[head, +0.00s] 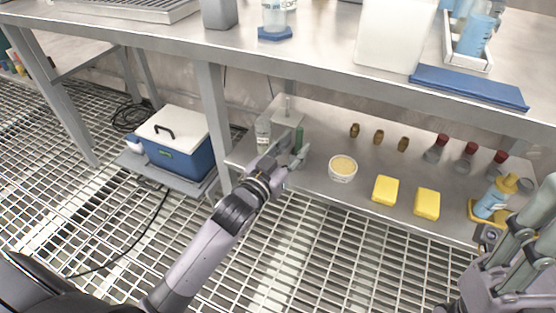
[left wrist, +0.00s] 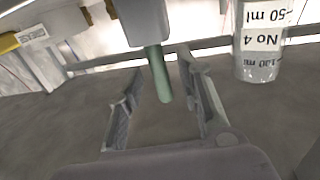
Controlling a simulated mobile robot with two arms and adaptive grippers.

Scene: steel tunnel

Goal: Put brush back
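A green rod (head: 298,139), which looks like the brush handle, is upright under a grey block (head: 287,112) at the left end of the lower shelf. Its bristles are not visible. My left gripper (head: 291,163) is beside it at the shelf's front. In the left wrist view the left gripper (left wrist: 165,100) is open, with the green rod (left wrist: 158,74) showing between its fingers and a gap on either side. Whether they touch it cannot be seen.
A labelled clear beaker (left wrist: 260,42) stands close by the left gripper. A white bowl (head: 343,168), yellow sponges (head: 385,190), red-capped flasks (head: 465,157) and a blue bottle (head: 490,203) are on the shelf. A table leg (head: 213,120) stands left. A blue cooler (head: 175,155) is beyond it.

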